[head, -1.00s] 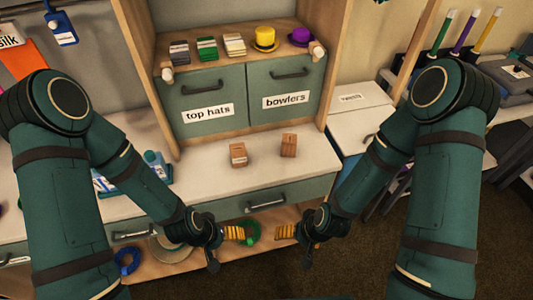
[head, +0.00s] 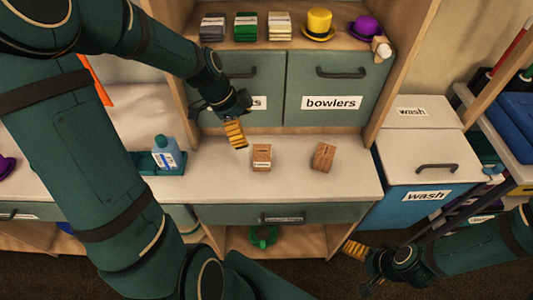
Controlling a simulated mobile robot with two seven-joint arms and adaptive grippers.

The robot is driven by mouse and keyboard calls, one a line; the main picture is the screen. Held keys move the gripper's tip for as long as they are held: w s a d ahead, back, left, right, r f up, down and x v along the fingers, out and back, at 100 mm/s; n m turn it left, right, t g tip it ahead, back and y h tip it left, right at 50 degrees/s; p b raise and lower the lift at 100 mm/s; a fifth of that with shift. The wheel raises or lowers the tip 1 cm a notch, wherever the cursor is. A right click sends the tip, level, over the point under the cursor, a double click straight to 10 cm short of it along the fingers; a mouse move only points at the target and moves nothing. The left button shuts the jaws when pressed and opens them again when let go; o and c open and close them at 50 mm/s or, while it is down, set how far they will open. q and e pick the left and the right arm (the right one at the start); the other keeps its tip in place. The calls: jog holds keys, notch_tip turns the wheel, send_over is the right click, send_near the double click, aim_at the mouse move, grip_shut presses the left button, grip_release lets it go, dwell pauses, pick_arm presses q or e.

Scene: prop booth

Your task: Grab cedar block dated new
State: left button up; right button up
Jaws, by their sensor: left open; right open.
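Two small brown wooden blocks stand on the white counter (head: 350,185). The left block (head: 261,157) has a small pale label on its front, too small to read. The right block (head: 323,156) stands slightly turned, and I see no readable label on it. My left gripper (head: 235,133) is open and empty, with yellow fingers pointing down, just above and to the left of the left block, apart from it. My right gripper (head: 356,250) is open and empty, low at the right, below the counter's front edge and away from both blocks.
Behind the counter is a green cabinet with a "bowlers" drawer (head: 335,90); hats and folded stacks sit on top. A blue bottle (head: 165,152) stands on a tray at left. A "wash" bin (head: 425,185) stands at right. Counter around the blocks is clear.

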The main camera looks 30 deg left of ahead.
aim_at(261, 150)
pick_arm(q)
jog(key=b+x, duration=0.1)
jog(key=x, duration=0.6)
jog(key=shift+d+f, duration=0.15)
jog(key=shift+f, duration=0.25)
jog(key=shift+b+x, duration=0.85)
jog(key=shift+x, duration=1.8)
jog(key=shift+d+r, duration=0.1)
jog(key=c, duration=1.3)
